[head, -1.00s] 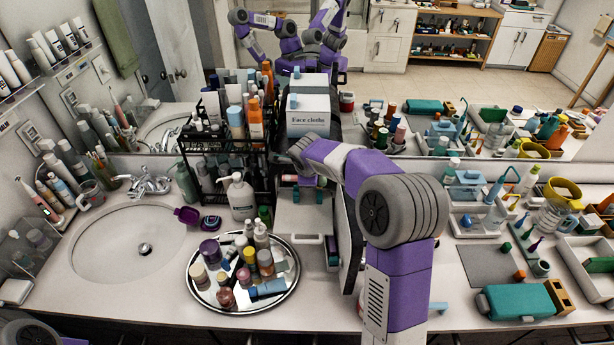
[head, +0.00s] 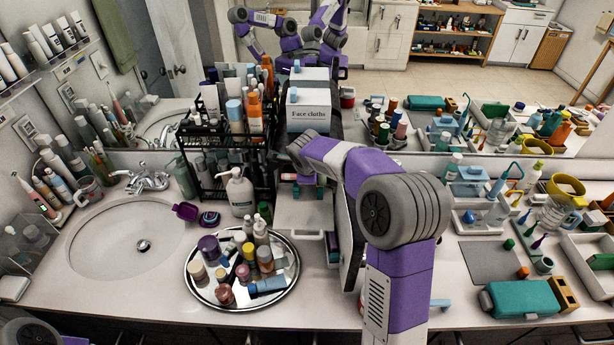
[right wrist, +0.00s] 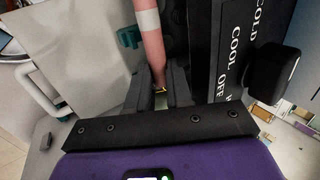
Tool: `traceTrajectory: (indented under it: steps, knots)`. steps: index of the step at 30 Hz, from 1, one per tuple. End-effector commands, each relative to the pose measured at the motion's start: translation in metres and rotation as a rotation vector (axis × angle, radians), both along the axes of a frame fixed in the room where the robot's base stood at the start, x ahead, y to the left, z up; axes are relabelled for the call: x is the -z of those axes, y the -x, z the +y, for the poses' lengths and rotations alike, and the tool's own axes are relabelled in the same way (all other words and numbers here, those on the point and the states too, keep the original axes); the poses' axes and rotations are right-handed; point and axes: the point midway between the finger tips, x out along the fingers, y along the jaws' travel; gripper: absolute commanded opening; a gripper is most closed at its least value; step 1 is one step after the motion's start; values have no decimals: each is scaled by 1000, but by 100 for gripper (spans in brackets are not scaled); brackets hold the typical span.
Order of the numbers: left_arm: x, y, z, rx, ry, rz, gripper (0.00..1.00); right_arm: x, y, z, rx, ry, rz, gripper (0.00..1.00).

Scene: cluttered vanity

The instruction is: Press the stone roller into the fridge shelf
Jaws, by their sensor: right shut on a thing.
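In the right wrist view the stone roller (right wrist: 150,42) is a pink cylinder with a pale band and a gold metal end. My right gripper (right wrist: 160,92) is shut on its gold end, and the pink part points away from the fingers. A black panel (right wrist: 228,50) lettered COLD, COOL, OFF stands just right of the roller. A pale flat panel (right wrist: 85,45) lies to its left. I cannot tell whether the roller touches either, and the fridge shelf is not clearly seen. In the head view my right forearm hides much of this area. My left gripper is out of view.
A Face cloths box (head: 310,112) stands behind my right wrist. A black rack of bottles (head: 225,150) is left of it. A round mirrored tray (head: 245,300) of small bottles sits in front. A teal case (head: 522,298) lies at the right.

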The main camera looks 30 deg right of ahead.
Motion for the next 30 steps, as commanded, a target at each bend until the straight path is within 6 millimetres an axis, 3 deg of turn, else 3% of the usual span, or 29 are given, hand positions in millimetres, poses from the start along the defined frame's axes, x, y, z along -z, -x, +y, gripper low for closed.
traceTrajectory:
  steps: [30]
  knots:
    - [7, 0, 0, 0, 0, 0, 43, 0, -2, -2, -1, 0, 0, 0]
